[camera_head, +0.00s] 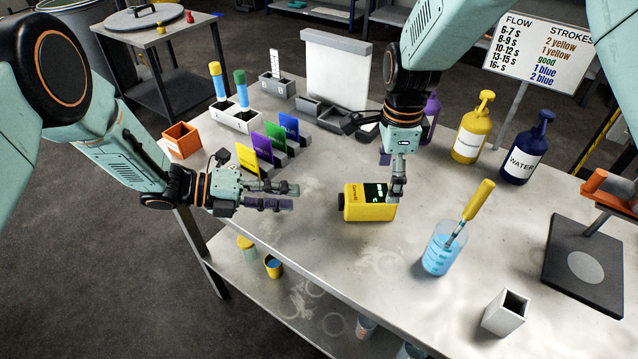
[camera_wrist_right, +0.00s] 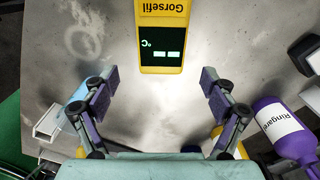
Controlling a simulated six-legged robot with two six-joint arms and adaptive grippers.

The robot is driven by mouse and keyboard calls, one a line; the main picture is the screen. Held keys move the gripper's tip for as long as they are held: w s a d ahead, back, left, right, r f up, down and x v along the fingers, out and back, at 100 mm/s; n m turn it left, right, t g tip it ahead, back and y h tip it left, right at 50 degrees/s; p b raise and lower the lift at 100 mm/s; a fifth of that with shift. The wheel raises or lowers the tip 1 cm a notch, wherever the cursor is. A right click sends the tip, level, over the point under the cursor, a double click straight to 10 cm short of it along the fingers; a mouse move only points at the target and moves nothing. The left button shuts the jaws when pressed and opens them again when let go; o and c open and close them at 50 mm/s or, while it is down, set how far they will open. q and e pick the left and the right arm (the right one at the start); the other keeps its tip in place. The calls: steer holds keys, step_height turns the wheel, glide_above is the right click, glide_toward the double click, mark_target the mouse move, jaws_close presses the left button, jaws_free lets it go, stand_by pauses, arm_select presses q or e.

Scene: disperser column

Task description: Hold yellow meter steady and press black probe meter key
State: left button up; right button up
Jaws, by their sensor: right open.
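The yellow meter (camera_head: 360,206) lies on the table, its dark display lit with green marks. In the right wrist view the meter (camera_wrist_right: 163,22) shows "°C" and two dashes at its near end. My right gripper (camera_head: 397,190) points down at the meter's right end. In its wrist view the open fingers (camera_wrist_right: 160,78) stand wide apart with nothing between them; contact with the meter cannot be told. My left gripper (camera_head: 290,195) is left of the meter, fingers apart and empty. A black part (camera_head: 341,203) shows at the meter's left end. I cannot make out a key.
A beaker (camera_head: 440,250) of blue liquid with a yellow-handled tool (camera_head: 478,200) stands right of the meter. Coloured plates (camera_head: 262,150), an orange box (camera_head: 182,139) and yellow (camera_head: 470,140) and blue (camera_head: 520,160) bottles stand behind. The table's front middle is clear.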

mark_target(385, 193)
arm_select(q)
steer(key=shift+w+d+f, duration=0.1)
steer(key=shift+w+f, duration=0.05)
steer(key=shift+w, duration=0.05)
arm_select(e)
steer(key=f, duration=0.6)
steer(key=shift+w+f, duration=0.15)
steer(key=shift+w, duration=0.05)
arm_select(q)
steer(key=shift+s, duration=0.2)
arm_select(e)
steer(key=shift+s+f, duration=0.15)
steer(key=shift+f, duration=0.35)
arm_select(q)
steer(key=shift+w, duration=0.1)
arm_select(e)
steer(key=shift+c, duration=0.3)
steer(key=shift+f, duration=0.1)
steer(key=shift+c, duration=0.7)
steer(key=c, duration=1.2)
